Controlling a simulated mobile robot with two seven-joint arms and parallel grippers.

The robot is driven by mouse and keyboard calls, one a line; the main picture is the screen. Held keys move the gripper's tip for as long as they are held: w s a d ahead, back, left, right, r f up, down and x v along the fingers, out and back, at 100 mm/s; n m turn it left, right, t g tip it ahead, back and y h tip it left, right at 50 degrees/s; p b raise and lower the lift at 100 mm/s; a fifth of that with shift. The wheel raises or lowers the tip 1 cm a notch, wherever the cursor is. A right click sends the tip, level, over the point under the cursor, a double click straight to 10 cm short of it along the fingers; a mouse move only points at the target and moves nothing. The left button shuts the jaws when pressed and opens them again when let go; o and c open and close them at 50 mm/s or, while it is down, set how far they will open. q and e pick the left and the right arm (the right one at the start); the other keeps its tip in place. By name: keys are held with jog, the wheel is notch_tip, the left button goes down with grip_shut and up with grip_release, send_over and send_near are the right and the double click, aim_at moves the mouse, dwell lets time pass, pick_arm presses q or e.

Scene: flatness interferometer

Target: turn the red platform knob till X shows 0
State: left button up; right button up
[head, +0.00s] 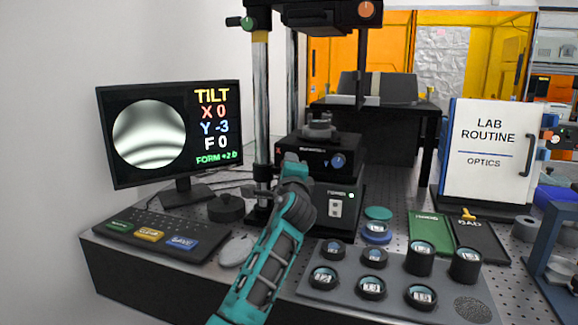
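The monitor (170,135) at the left reads X 0, Y -3, F 0 beside a round fringe pattern with curved bands. The black platform unit (318,158) stands under the instrument column, with a blue knob (338,160) on its front. A small bit of red (278,153) shows at its left edge; most of the red knob's place is hidden behind my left gripper (289,160). The gripper is up at the unit's left front, its fingers mostly covered by my own wrist, so I cannot tell its opening or any contact. My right gripper is out of view.
A keyboard panel (130,232) and a mouse (237,250) lie left of my arm. A grey tray (400,305) with several round optics sits right of it. Green (428,232) and black (485,243) mats lie further right, before a white lab binder (487,150).

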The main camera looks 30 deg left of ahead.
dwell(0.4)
pick_arm(q)
jog(key=o, duration=1)
jog(key=shift+o, duration=0.2)
jog(key=v, duration=1.3)
jog(key=shift+w, duration=0.1)
dwell(0.5)
